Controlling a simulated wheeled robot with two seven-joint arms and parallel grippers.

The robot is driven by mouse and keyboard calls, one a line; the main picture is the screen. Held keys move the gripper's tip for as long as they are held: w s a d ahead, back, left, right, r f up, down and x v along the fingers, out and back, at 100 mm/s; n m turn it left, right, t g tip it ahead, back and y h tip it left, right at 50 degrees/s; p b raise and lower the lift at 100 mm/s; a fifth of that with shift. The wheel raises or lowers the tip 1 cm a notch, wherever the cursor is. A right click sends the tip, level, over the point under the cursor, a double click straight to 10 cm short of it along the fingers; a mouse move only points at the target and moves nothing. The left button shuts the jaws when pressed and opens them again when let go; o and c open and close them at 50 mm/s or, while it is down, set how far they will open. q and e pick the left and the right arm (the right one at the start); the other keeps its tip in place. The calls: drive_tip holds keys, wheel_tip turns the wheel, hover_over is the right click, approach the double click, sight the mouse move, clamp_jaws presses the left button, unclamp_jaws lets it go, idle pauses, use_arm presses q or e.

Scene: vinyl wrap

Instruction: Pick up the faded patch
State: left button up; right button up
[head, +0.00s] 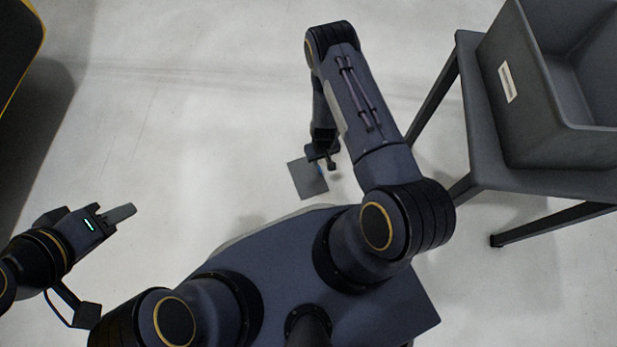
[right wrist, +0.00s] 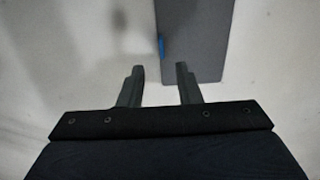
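A flat dark grey patch (head: 307,179) lies over the pale floor near my base in the head view. In the right wrist view the patch (right wrist: 198,40) runs down from the top edge, with a small blue mark (right wrist: 162,47) on its left edge. My right gripper (head: 322,161) is just above the patch in the head view and hides part of its upper edge. My left gripper (head: 124,213) is far left, away from the patch.
A dark grey table (head: 470,110) stands at the right with a grey open bin (head: 530,125) on it; its legs reach the floor. A dark object with a yellow edge (head: 20,50) is at the upper left. The floor between is clear.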

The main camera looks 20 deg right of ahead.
sight(320, 169)
wheel_tip(320, 169, down, 7)
drive_tip(key=b, duration=0.3)
drive_tip(key=shift+s+a+f+b, duration=0.1)
drive_tip(key=shift+a+f+b, duration=0.1)
drive_tip(key=shift+b, duration=0.15)
drive_tip(key=shift+r, duration=0.1)
drive_tip(key=shift+c, duration=0.3)
clamp_jaws()
